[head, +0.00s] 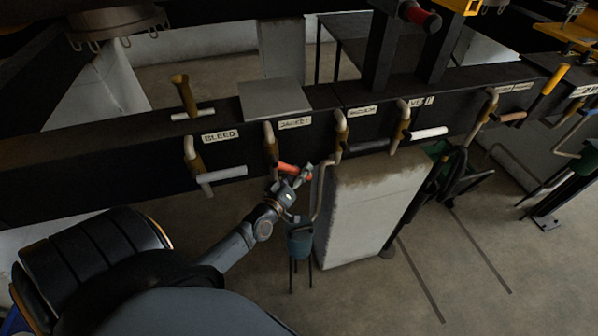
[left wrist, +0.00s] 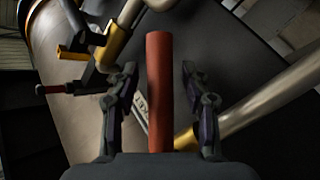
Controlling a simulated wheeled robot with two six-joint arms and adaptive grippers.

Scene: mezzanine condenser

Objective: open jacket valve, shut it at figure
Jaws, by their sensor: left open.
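The jacket valve (head: 271,150) is a brass body on the dark beam, beside the JACKET label (head: 294,123). Its red lever handle (head: 288,169) sticks out to the right, roughly level. My left gripper (head: 303,175) is at the handle's free end. In the left wrist view the red handle (left wrist: 159,92) stands between the open fingers of my left gripper (left wrist: 160,80), with gaps visible on both sides. I see no readable figure or gauge in either view. My right gripper is not in view.
Neighbouring valves line the beam: BLEED with a white handle (head: 222,174) at left, others to the right, one with a black handle (head: 368,146). A bent pipe (head: 317,198) comes down above a blue-grey container (head: 300,244). A pale block (head: 365,205) stands right of it.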

